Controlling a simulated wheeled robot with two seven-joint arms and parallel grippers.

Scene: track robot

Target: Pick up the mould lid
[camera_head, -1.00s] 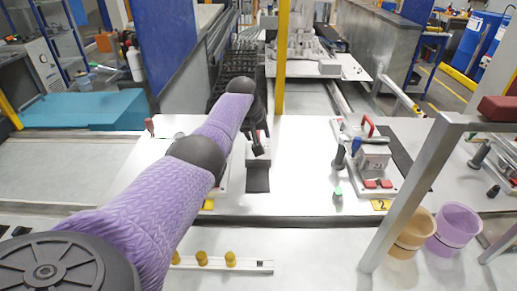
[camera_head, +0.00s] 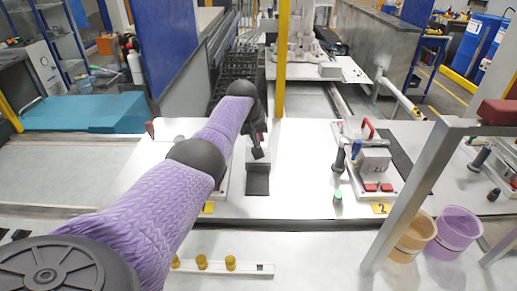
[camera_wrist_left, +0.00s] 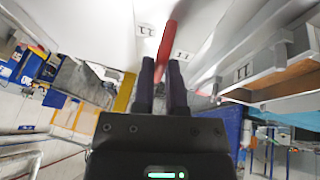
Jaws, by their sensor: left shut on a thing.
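My left gripper (camera_head: 258,148) is at the middle of the head view, over the white table near a dark pad. In the left wrist view my left gripper (camera_wrist_left: 160,66) has its two dark fingers shut on a red handle (camera_wrist_left: 167,42). Pale surfaces marked "II" lie around the handle; I take the held piece to be the mould lid, but its outline is unclear. In the head view my purple-sleeved arm hides most of the area left of the gripper. My right gripper is in neither view.
A dark pad (camera_head: 257,180) lies on the white table (camera_head: 300,190). To the right stands a grey mould block (camera_head: 373,160) in a fixture with a red handle. A yellow post (camera_head: 282,60) rises behind the gripper. Orange and purple cups (camera_head: 455,228) sit at front right.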

